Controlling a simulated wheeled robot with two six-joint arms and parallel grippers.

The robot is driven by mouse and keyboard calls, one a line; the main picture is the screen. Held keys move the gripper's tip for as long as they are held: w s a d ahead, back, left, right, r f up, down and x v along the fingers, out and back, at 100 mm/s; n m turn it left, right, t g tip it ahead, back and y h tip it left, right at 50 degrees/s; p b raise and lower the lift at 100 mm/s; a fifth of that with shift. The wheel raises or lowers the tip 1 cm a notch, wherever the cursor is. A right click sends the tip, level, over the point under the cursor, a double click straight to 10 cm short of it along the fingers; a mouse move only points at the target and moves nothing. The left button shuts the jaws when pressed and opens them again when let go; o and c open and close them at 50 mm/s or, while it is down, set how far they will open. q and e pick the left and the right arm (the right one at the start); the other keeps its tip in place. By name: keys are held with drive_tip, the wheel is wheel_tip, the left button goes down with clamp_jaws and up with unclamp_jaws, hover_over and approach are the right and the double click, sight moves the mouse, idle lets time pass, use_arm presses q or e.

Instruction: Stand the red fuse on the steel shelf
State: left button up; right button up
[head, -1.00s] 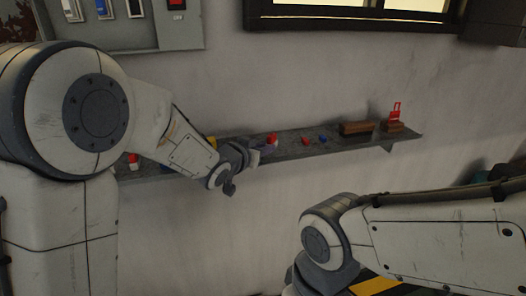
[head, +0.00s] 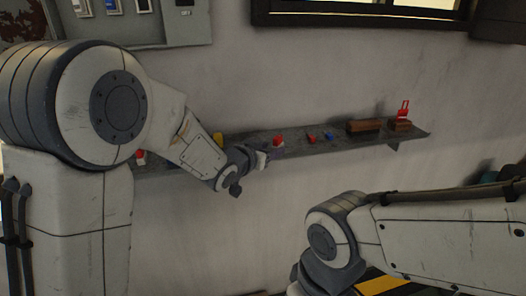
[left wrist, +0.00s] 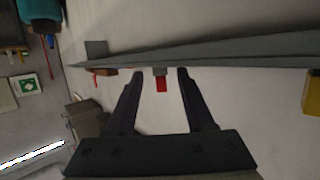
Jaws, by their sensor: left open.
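The red fuse (head: 278,142) has a red upper part and a paler lower part. It stands upright on the steel shelf (head: 240,150), left of the shelf's middle. My left gripper (head: 266,155) is open just in front of it. In the left wrist view the picture is turned over, so the shelf (left wrist: 220,62) runs across the top and the fuse (left wrist: 161,84) points down from it. There the fuse shows between the tips of my left gripper (left wrist: 160,73), with a gap on each side. My right gripper is out of view; only my right arm shows.
On the shelf to the right are a small red piece (head: 311,137), a small blue piece (head: 328,135), a brown block (head: 365,126) and a red tag-like thing (head: 404,112) on another block. A yellow thing (head: 218,138) and a red-and-white one (head: 141,155) are left.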

use_arm(q)
drive_tip(key=v, duration=1.2)
drive_tip(key=s+d+f+g+y, duration=0.2)
drive_tip(key=s+f+g+y, duration=0.2)
drive_tip(key=s+f+g, duration=0.55)
drive_tip(key=s+f+m+g+y, duration=0.1)
drive_tip(key=s+f+m+g, duration=0.1)
drive_tip(key=s, duration=1.6)
drive_tip(key=shift+s+d+f+g, duration=0.15)
drive_tip(key=shift+s+d+g, duration=0.1)
drive_tip(key=shift+g, duration=0.6)
